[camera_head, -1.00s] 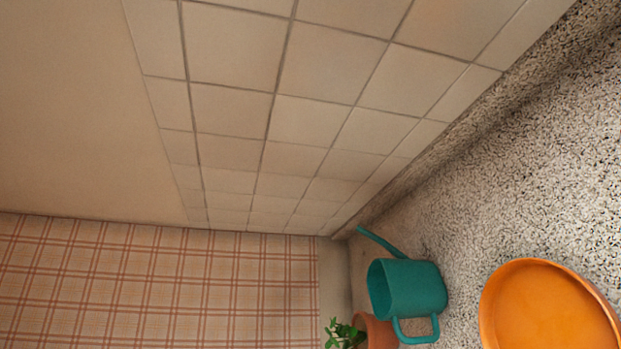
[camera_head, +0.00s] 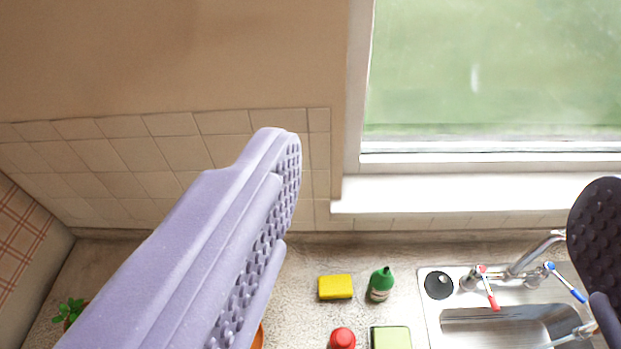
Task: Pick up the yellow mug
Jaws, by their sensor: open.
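No yellow mug shows in the camera view. The only yellow thing I see is a flat block like a sponge (camera_head: 335,287) on the counter. My gripper (camera_head: 438,165) is open, with its two purple studded fingers wide apart. The left finger is large and crosses the lower left of the view; the right one is cut off by the right edge. Nothing is between the fingers, and the counter lies below and beyond them. The left finger hides part of the counter.
The speckled counter (camera_head: 300,262) holds a green bottle (camera_head: 381,284), a red-topped item (camera_head: 342,338), a pale green block (camera_head: 390,337), and a steel sink (camera_head: 450,328) with a faucet (camera_head: 535,252). A plant (camera_head: 70,310) stands at left. A windowsill (camera_head: 470,195) runs behind.

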